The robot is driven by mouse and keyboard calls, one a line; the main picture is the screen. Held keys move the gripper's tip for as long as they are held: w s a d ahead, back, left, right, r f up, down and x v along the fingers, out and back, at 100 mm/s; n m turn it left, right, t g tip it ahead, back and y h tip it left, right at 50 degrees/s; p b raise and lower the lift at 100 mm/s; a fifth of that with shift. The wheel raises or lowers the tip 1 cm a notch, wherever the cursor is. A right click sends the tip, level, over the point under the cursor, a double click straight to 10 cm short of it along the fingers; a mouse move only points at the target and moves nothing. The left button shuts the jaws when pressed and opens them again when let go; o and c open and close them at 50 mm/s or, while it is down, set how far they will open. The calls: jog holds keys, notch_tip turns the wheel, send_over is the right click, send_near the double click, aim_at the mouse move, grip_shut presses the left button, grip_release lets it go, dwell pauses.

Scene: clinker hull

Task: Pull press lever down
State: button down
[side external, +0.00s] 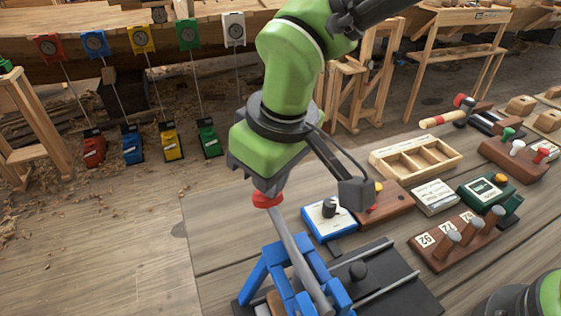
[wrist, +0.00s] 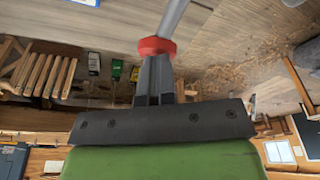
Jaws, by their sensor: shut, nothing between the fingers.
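The press has a blue frame (side external: 255,279) at the front of the bench in the side view. Its grey lever (side external: 292,247) slants up and to the left from the frame, with a red knob (side external: 267,199) at its raised end. My gripper (side external: 266,189) is right above the knob. In the wrist view, my shut fingers (wrist: 155,70) reach up to the red knob (wrist: 157,46), and the lever (wrist: 172,18) runs on beyond it. The fingers appear to meet the knob, but contact is not certain. They hold nothing. In the side view my fingertips are mostly hidden.
Right of the press are a blue-edged white box with a dark knob (side external: 329,217), a wooden compartment tray (side external: 415,160) and a brown block with several pegs (side external: 453,241). Coloured weights stand on the floor at the left. The bench left of the press is clear.

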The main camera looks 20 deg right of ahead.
jog(key=shift+f, duration=1.1)
jog(key=shift+s, duration=0.1)
jog(key=shift+s+a+v, duration=0.1)
jog(key=shift+s+v, duration=0.05)
jog(key=shift+v, duration=0.85)
jog(key=shift+s+a+v, duration=0.1)
jog(key=shift+v, duration=0.9)
jog(key=shift+s+a+v, duration=0.1)
jog(key=shift+s+v, duration=0.05)
jog(key=shift+v, duration=0.85)
jog(key=a+v, duration=0.1)
jog(key=v, duration=0.9)
jog(key=shift+r, duration=0.35)
